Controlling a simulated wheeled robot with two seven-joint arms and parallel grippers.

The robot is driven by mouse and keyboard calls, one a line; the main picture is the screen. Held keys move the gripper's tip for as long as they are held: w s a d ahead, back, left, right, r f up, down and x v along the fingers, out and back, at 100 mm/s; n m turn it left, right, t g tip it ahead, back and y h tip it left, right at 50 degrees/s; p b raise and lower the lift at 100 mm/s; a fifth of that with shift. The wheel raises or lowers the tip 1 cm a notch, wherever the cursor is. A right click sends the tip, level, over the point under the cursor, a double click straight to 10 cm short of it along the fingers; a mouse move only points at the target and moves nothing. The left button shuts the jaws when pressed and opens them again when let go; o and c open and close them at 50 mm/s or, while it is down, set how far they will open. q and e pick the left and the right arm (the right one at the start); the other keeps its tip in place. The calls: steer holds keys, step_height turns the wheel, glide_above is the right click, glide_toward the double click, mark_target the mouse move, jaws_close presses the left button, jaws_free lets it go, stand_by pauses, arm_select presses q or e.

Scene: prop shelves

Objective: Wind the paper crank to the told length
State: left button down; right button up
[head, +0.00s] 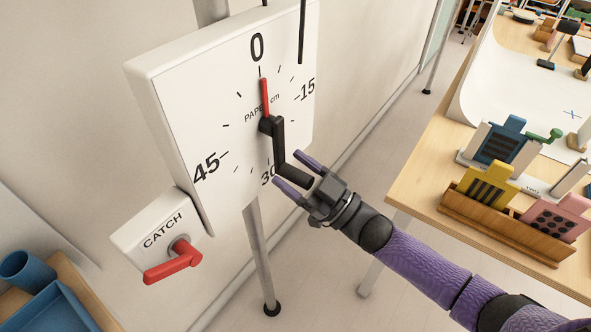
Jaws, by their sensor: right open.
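The white dial board (225,130) reads "PAPER cm", with 0 at the top, then 15, 30 and 45 around it. Its red pointer (265,97) points up, close to the 0. The black crank (279,143) hangs down from the dial's centre, and its dark handle (295,175) sticks out near the 30. My right gripper (294,174) is open, with its purple fingers on either side of the handle; I cannot tell whether they touch it. A catch box (150,232) with a red lever (172,266) sits below the board at left. My left gripper is not in view.
A wooden table (430,180) at right bears a wooden rack (505,228) with yellow and pink blocks, and a blue block (502,140) behind. A blue tray (55,310) and blue cup (25,268) are at lower left. A metal post (262,260) stands under the board.

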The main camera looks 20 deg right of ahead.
jaws_close()
stand_by(1.3)
